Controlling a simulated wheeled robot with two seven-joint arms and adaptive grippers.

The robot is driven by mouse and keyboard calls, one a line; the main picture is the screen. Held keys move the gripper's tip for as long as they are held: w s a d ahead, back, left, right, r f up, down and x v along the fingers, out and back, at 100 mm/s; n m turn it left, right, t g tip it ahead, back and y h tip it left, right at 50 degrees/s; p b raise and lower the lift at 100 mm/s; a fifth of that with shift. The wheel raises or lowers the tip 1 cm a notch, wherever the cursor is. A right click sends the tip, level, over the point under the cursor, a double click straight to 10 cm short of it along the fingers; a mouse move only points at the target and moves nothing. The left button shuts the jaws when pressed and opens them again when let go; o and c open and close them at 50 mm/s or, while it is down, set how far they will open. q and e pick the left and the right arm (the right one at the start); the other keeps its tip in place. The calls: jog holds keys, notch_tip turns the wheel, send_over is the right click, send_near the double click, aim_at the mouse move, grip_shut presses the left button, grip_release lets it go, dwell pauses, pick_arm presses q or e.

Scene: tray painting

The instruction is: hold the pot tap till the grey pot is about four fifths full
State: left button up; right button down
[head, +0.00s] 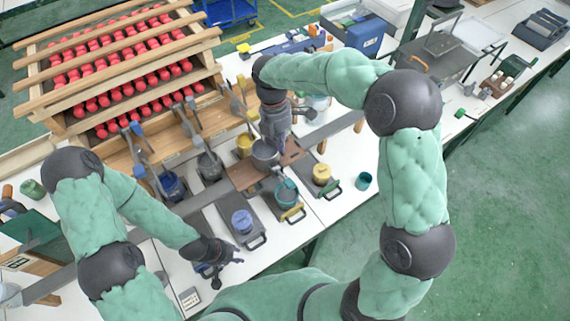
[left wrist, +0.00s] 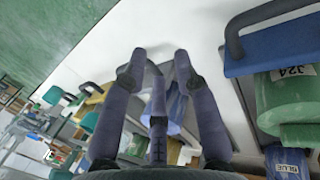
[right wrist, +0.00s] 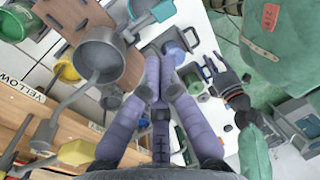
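The grey pot (head: 265,154) stands on a brown board at the middle of the table. In the right wrist view the grey pot (right wrist: 98,58) shows its open top at upper left. Its fill level is not clear. A grey lever-like bar (right wrist: 62,108) runs from over the pot to the lower left and looks like the pot tap. My right gripper (right wrist: 162,52) is beside the pot, its fingers drawn close together with nothing visible between them; its tips are hidden in the head view. My left gripper (left wrist: 160,56) is open and empty above the near table edge.
A teal cup (head: 363,181) is to the right. A wooden rack (head: 120,70) of red items stands behind.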

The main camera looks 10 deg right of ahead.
aim_at(289, 181)
dwell(0.3)
pick_arm(q)
jog(key=shift+f+b, duration=0.35)
jog(key=shift+b, duration=0.05)
pick_arm(e)
jog(key=x, duration=1.4)
